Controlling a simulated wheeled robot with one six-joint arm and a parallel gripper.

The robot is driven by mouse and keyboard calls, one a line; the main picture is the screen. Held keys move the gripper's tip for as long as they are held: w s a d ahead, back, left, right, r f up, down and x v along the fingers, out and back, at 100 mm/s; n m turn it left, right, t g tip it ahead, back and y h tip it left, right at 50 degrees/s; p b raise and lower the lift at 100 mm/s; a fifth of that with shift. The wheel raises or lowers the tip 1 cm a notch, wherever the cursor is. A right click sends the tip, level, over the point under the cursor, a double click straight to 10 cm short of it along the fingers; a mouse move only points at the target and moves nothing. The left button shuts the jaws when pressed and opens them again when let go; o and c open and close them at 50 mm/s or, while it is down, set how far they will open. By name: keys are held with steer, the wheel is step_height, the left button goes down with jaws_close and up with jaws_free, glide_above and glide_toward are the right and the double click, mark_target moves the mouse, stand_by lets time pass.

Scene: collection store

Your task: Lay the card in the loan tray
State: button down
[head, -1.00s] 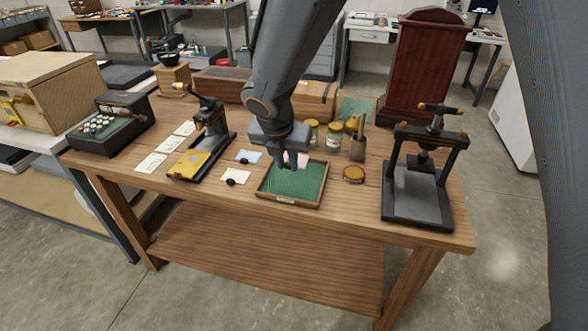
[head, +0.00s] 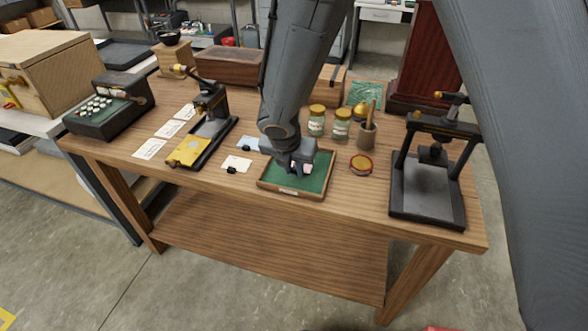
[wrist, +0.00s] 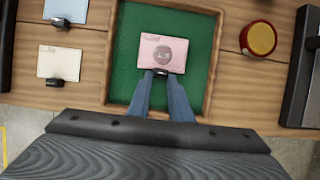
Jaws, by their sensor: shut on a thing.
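The loan tray (head: 268,184) is a shallow wooden tray with a green lining near the table's front edge. It also shows in the wrist view (wrist: 208,60). The card is pink with a round grey stamp (wrist: 164,50) and a dark clip at its near edge. My gripper (wrist: 162,73) is shut on the clip end of the card, over the tray's green floor. In the head view my gripper (head: 295,168) is low over the tray and hides most of the card. I cannot tell whether the card touches the lining.
A blue card (wrist: 66,10) and a cream card (wrist: 59,62) with clips lie left of the tray. A red and yellow round tin (head: 361,165) stands to its right, then a black press (head: 428,190). Glass jars (head: 341,124) stand behind. A stamping machine (head: 205,125) stands further left.

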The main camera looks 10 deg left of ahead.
steer(key=shift+f, duration=0.25)
steer(key=shift+f, duration=0.15)
steer(key=c, duration=1.6)
jaws_free()
